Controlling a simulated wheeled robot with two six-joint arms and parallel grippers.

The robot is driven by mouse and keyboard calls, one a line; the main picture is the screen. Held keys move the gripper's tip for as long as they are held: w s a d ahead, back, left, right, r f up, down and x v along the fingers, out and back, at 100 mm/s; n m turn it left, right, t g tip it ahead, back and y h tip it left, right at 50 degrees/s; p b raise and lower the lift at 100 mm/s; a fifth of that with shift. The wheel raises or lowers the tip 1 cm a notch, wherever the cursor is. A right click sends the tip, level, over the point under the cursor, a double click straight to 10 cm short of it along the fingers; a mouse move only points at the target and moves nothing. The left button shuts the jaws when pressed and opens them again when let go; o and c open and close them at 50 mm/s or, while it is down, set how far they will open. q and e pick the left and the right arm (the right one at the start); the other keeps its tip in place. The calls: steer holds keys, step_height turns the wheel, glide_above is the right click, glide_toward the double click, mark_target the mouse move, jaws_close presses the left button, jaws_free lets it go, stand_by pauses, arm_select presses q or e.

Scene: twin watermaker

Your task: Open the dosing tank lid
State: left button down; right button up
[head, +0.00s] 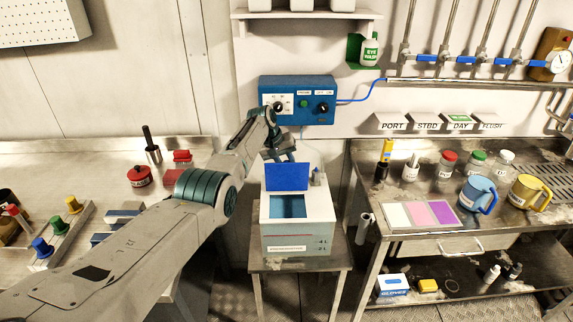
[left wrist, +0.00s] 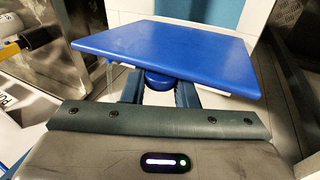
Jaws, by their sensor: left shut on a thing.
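The dosing tank (head: 312,232) is a white box with a blue-green lower part on a small metal table. Its blue lid (head: 287,178) stands raised, nearly upright, at the back of the dark blue opening (head: 288,207). My left gripper (head: 283,153) is behind the raised lid. In the left wrist view the lid (left wrist: 170,50) fills the upper middle, and its round blue knob (left wrist: 158,80) sits between the fingers of my left gripper (left wrist: 158,92), which is shut on it. My right gripper shows in neither view.
A blue control box (head: 297,99) hangs on the wall behind the tank. A steel bench (head: 340,170) with jugs and bottles stands at right. A left bench (head: 100,155) holds red containers and coloured knobs. My left arm crosses the left bench.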

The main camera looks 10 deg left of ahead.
arm_select(q)
steer(key=c, duration=1.2)
jaws_free()
steer(key=shift+w+f, duration=0.1)
steer(key=shift+o, duration=0.2)
steer(key=shift+a+r, duration=0.2)
steer(key=shift+r, duration=0.45)
steer(key=b+v, duration=0.1)
steer(key=v, duration=0.8)
steer(key=shift+s+r, duration=0.2)
steer(key=shift+f, duration=0.1)
